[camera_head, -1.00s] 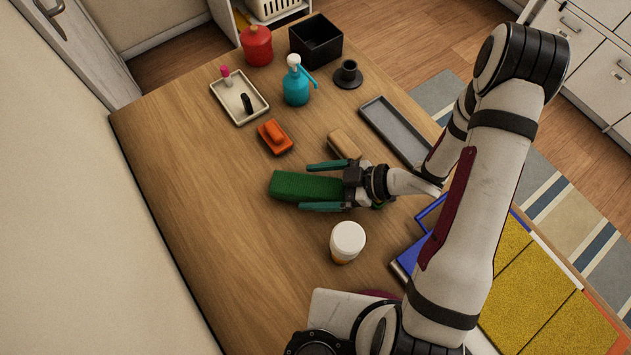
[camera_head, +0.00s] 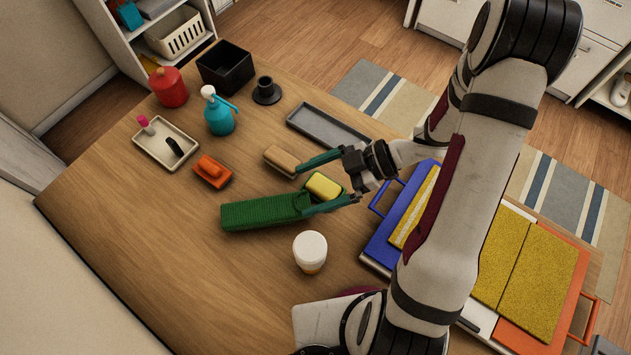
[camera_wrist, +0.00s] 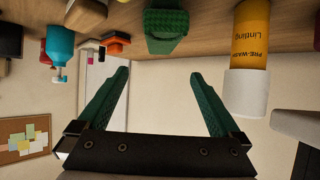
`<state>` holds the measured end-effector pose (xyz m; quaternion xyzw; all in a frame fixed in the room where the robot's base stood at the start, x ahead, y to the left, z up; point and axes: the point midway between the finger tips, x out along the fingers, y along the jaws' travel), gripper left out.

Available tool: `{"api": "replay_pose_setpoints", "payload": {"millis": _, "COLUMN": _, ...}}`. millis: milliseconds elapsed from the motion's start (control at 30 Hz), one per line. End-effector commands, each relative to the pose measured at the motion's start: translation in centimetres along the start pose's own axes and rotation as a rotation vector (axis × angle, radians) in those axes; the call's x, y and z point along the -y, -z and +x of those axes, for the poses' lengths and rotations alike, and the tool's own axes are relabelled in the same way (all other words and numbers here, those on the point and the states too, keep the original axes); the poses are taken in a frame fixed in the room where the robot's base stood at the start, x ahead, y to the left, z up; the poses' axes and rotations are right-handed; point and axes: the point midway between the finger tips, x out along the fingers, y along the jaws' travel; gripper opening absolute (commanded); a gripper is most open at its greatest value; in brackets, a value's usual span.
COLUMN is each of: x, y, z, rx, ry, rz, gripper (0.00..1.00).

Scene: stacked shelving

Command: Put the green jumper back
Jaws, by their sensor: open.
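The green jumper (camera_head: 262,212) is a folded, knitted block lying on the wooden table in the head view. In the wrist view the jumper (camera_wrist: 165,22) shows at the top centre, beyond the fingertips. My gripper (camera_head: 303,190) is open, with nothing clamped between its fingers. It is at the jumper's right end in the head view; the lower finger overlaps that end in the picture, and I cannot tell whether it touches. In the wrist view my gripper's fingers (camera_wrist: 158,75) are wide apart.
A yellow sponge (camera_head: 324,186) shows between my fingers. A tan block (camera_head: 281,160) lies by the upper finger. A white-lidded jar (camera_head: 310,250) stands in front. An orange brush (camera_head: 211,171), a cream tray (camera_head: 165,143) and a grey tray (camera_head: 327,127) lie behind. The table's left part is clear.

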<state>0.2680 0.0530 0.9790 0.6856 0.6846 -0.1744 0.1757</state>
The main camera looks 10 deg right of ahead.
Motion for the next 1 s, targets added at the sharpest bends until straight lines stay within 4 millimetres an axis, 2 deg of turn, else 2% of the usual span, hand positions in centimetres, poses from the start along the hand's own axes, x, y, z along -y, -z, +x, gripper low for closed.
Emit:
{"api": "replay_pose_setpoints", "payload": {"millis": 67, "x": -0.7, "y": -0.1, "z": -0.7, "rx": 0.025, "ry": -0.029, "rz": 0.002, "gripper": 1.00}}
{"api": "replay_pose_setpoints", "payload": {"millis": 167, "x": -6.1, "y": -0.5, "z": -2.4, "rx": 0.202, "ry": -0.263, "rz": 0.042, "gripper": 1.00}}
{"api": "replay_pose_setpoints", "payload": {"millis": 200, "x": -9.3, "y": -0.5, "z": -4.3, "rx": 0.314, "ry": -0.429, "rz": 0.084, "gripper": 1.00}}
{"api": "replay_pose_setpoints", "payload": {"millis": 267, "x": -13.0, "y": -0.1, "z": -9.0, "rx": 0.482, "ry": -0.713, "rz": 0.195, "gripper": 1.00}}
{"api": "replay_pose_setpoints", "payload": {"millis": 300, "x": -13.8, "y": 0.5, "z": -12.5, "rx": 0.574, "ry": -0.896, "rz": 0.304, "gripper": 1.00}}
{"api": "replay_pose_setpoints", "payload": {"millis": 333, "x": -13.3, "y": 0.9, "z": -14.9, "rx": 0.629, "ry": -1.017, "rz": 0.405, "gripper": 1.00}}
{"api": "replay_pose_setpoints", "payload": {"millis": 367, "x": -12.2, "y": 1.4, "z": -17.0, "rx": 0.670, "ry": -1.123, "rz": 0.519, "gripper": 1.00}}
{"api": "replay_pose_setpoints", "payload": {"millis": 400, "x": -9.6, "y": 2.0, "z": -18.9, "rx": 0.705, "ry": -1.234, "rz": 0.694, "gripper": 1.00}}
{"api": "replay_pose_setpoints", "payload": {"millis": 467, "x": -4.4, "y": 2.9, "z": -19.4, "rx": 0.719, "ry": -1.320, "rz": 0.984, "gripper": 1.00}}
{"api": "replay_pose_setpoints", "payload": {"millis": 500, "x": -0.7, "y": 3.6, "z": -18.3, "rx": 0.707, "ry": -1.321, "rz": 1.177, "gripper": 1.00}}
{"api": "replay_pose_setpoints", "payload": {"millis": 567, "x": 4.4, "y": 5.0, "z": -15.6, "rx": 0.674, "ry": -1.255, "rz": 1.439, "gripper": 1.00}}
{"api": "replay_pose_setpoints", "payload": {"millis": 600, "x": 7.2, "y": 6.2, "z": -13.5, "rx": 0.649, "ry": -1.184, "rz": 1.580, "gripper": 1.00}}
{"api": "replay_pose_setpoints", "payload": {"millis": 700, "x": 11.8, "y": 8.9, "z": -9.7, "rx": 0.602, "ry": -1.012, "rz": 1.800, "gripper": 1.00}}
{"api": "replay_pose_setpoints", "payload": {"millis": 800, "x": 13.7, "y": 10.3, "z": -8.0, "rx": 0.584, "ry": -0.922, "rz": 1.885, "gripper": 1.00}}
{"api": "replay_pose_setpoints", "payload": {"millis": 1000, "x": 14.0, "y": 10.5, "z": -7.8, "rx": 0.582, "ry": -0.909, "rz": 1.900, "gripper": 1.00}}
